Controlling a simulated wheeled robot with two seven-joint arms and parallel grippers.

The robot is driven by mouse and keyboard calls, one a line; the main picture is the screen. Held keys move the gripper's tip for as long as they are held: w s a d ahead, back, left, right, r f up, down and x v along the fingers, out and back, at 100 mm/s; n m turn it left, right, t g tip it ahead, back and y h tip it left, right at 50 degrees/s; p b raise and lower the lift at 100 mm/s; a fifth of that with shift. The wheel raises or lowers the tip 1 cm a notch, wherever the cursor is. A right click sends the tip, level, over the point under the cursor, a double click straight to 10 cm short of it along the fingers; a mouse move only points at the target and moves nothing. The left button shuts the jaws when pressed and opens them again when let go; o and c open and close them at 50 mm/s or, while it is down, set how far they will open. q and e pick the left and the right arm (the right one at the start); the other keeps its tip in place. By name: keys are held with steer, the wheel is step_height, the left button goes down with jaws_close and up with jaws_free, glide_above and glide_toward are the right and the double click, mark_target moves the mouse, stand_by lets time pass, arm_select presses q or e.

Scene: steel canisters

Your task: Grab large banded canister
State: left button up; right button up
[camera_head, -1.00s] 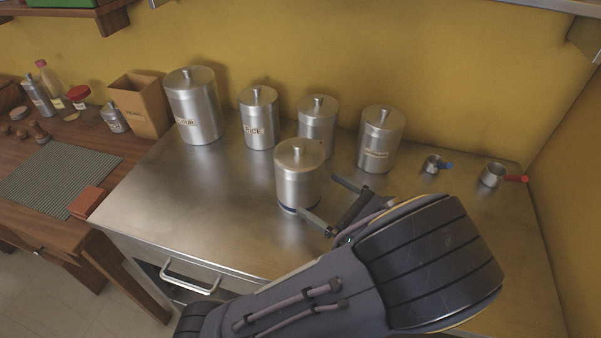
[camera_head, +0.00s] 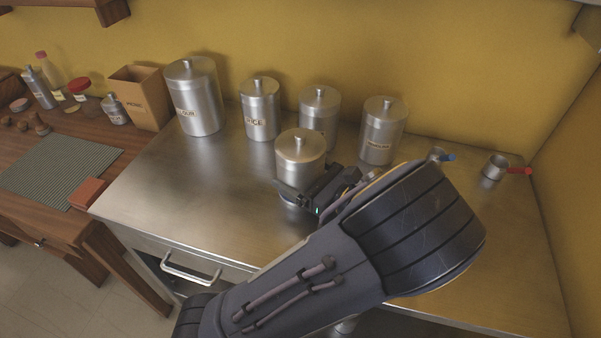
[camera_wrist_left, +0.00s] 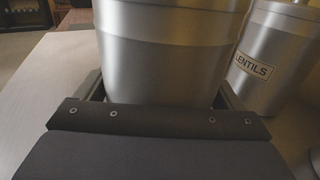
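The steel canister with a dark blue band at its base (camera_head: 300,155) stands upright on the steel counter, in front of the row of other canisters. It fills the middle of the left wrist view (camera_wrist_left: 165,50). My left gripper (camera_head: 306,191) is low at its front right side. In the left wrist view the fingers (camera_wrist_left: 160,90) lie on both sides of the canister. They look open around it, and firm contact cannot be made out. The band is mostly hidden by the gripper. My right gripper is not in view.
Behind stand the flour canister (camera_head: 194,100), the rice canister (camera_head: 260,112) and two more, (camera_head: 320,108) and (camera_head: 382,128). A lentils canister (camera_wrist_left: 272,55) is close on the right in the wrist view. Two small cups (camera_head: 494,168) stand right. The counter's left front (camera_head: 180,205) is clear.

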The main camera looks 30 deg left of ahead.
arm_select(q)
steer(key=c, duration=0.7)
